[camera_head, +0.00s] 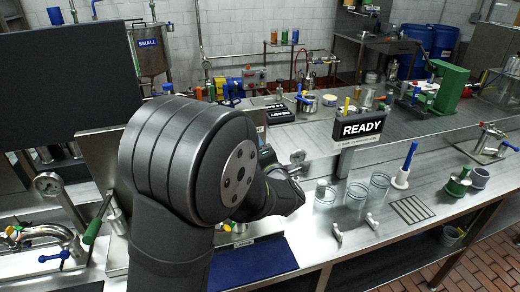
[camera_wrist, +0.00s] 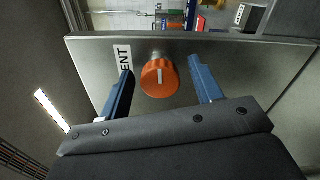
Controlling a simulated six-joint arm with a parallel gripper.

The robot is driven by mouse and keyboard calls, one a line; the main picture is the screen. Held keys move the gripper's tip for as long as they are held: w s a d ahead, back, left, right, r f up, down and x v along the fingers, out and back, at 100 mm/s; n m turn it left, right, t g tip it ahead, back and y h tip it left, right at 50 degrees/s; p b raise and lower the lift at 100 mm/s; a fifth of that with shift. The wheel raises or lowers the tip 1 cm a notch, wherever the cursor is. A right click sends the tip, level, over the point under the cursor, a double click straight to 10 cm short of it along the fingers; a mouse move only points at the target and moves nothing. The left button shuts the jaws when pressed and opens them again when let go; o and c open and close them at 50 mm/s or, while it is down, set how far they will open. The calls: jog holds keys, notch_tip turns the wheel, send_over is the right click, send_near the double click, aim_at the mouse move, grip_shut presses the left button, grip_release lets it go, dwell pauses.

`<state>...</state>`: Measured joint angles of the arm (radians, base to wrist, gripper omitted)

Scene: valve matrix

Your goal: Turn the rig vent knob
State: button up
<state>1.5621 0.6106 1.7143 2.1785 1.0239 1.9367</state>
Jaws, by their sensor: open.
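The rig vent knob (camera_wrist: 160,78) is an orange round knob with a white pointer line, on a short metal stem from a grey metal panel (camera_wrist: 215,46). A label reading "ENT", partly cut off, sits left of it. The pointer line runs up and down in the wrist view. My gripper (camera_wrist: 162,82) is open, with one blue finger on each side of the knob and visible gaps between. The fingers do not appear to touch it.
A READY sign (camera_head: 362,130) stands on the metal bench (camera_head: 430,165). Glass beakers (camera_head: 356,196) and a blue-handled tool (camera_head: 405,165) stand right of my arm. A pressure gauge (camera_head: 47,184) and a valve with a blue handle (camera_head: 62,256) are at the left.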

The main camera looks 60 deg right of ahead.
jog(key=v, duration=1.6)
jog(key=shift+s+a, duration=0.25)
jog(key=shift+a, duration=0.05)
jog(key=shift+d, duration=0.1)
jog(key=x, duration=1.7)
jog(key=shift+w+d, duration=0.15)
jog(key=shift+w, duration=0.05)
jog(key=shift+s, duration=0.1)
